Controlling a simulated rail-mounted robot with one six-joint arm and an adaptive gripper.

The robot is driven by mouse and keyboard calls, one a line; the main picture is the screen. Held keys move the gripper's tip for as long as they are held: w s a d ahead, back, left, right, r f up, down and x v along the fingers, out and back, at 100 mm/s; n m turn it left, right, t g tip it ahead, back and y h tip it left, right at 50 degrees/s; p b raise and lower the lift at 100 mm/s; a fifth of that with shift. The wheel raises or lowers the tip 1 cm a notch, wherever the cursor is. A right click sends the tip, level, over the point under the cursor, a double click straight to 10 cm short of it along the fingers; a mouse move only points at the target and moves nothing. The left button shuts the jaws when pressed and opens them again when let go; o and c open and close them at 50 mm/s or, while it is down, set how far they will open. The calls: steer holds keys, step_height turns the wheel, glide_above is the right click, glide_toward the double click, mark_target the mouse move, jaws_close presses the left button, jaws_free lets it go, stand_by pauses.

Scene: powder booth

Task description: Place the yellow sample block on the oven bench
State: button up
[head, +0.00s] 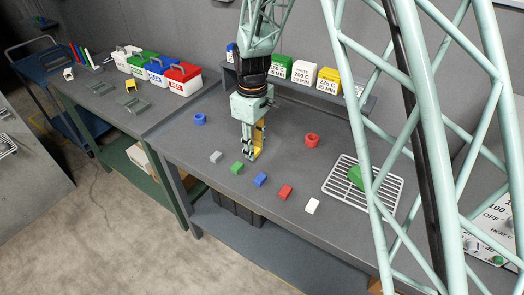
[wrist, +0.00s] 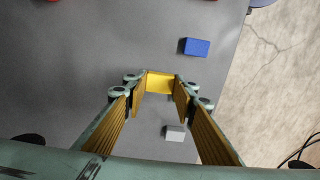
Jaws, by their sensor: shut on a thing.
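My gripper (head: 252,156) is over the grey bench (head: 230,205) with the wire rack, behind the row of small blocks. In the wrist view my gripper (wrist: 160,85) is shut on the yellow sample block (wrist: 160,83), held between the fingertips. In the head view the fingers largely hide the block. I cannot tell whether it touches the bench. A blue block (head: 261,180) and a green block (head: 237,168) lie close to the fingertips.
A grey block (head: 215,157), red block (head: 285,191) and white block (head: 312,205) complete the row. The wire rack (head: 338,190) holds a green block (head: 355,176). Labelled boxes (head: 302,74) stand on a rear shelf.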

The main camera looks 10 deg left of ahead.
steer(key=s+a, duration=0.3)
steer(key=a, duration=0.1)
steer(key=s+a+p, duration=0.1)
steer(key=s+a, duration=0.2)
steer(key=a, duration=0.2)
steer(key=s+a+p, duration=0.1)
steer(key=s+a, duration=0.2)
steer(key=a, duration=0.1)
steer(key=shift+s+a+r, duration=0.15)
steer(key=shift+s, duration=0.05)
steer(key=shift+w, duration=0.1)
glide_above(198, 149)
steer(key=shift+s+f, duration=0.2)
steer(key=shift+f, duration=0.5)
stand_by(0.4)
steer(key=shift+w, duration=0.1)
steer(key=shift+w+a+f, duration=0.1)
steer(key=shift+f, duration=1.7)
steer(key=shift+f, duration=0.15)
steer(key=o, duration=0.9)
